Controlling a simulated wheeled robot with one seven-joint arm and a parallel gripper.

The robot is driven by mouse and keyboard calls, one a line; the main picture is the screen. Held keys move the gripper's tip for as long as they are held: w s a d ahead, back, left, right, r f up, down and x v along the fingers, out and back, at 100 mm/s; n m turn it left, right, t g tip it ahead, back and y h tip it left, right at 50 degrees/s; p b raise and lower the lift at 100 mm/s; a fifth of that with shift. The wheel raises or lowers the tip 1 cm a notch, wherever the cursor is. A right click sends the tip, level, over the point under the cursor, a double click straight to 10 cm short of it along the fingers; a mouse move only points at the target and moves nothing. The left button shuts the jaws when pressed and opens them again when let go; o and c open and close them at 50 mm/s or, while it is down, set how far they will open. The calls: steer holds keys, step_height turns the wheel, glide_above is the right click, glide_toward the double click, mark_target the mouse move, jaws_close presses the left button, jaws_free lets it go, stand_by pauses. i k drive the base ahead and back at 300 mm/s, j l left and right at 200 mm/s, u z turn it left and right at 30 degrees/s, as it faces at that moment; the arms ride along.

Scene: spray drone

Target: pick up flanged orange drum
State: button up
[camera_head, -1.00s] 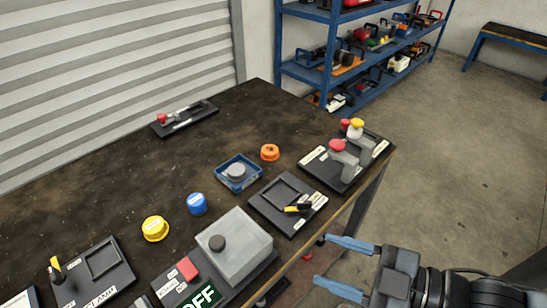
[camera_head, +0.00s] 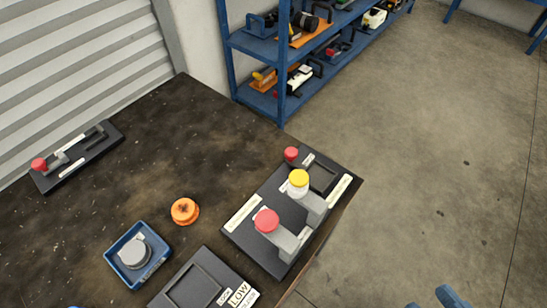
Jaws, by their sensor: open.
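The flanged orange drum (camera_head: 185,211) stands on the dark table, between the blue tray and the black board with red and yellow knobs. It is in full view and nothing touches it. My gripper (camera_head: 437,301) shows only as blue fingertips at the bottom right edge, beyond the table's right edge and well away from the drum. The fingers are apart and nothing is seen between them. The rest of the gripper is out of frame.
A blue tray (camera_head: 115,271) with a grey round piece (camera_head: 134,254) is left of the drum. A black board (camera_head: 246,228) with grey levers is at right, and a recessed black plate (camera_head: 174,296) is in front. Table behind the drum is clear. Blue shelving (camera_head: 283,72) stands behind.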

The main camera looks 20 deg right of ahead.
mark_target(185, 211)
steer(key=i+l+z, duration=0.15)
steer(key=z, duration=0.35)
steer(key=i+l+z, duration=0.15)
steer(key=z, duration=0.3)
steer(key=i+z, duration=0.2)
steer(key=z, duration=0.3)
steer(key=i, duration=1.95)
steer(key=i+l+u, duration=0.2)
steer(key=i, duration=0.25)
steer(key=i+u, duration=0.15)
steer(key=i, duration=0.3)
steer(key=i+l+u, duration=0.2)
steer(key=i, duration=0.2)
steer(key=u, duration=2.05)
steer(key=j+u, duration=0.15)
steer(key=u, duration=0.95)
steer(key=i+j, duration=0.2)
steer(key=j, duration=0.15)
steer(key=i+j, duration=0.15)
steer(key=j, duration=0.15)
steer(key=i+j, duration=0.2)
steer(key=j, duration=0.15)
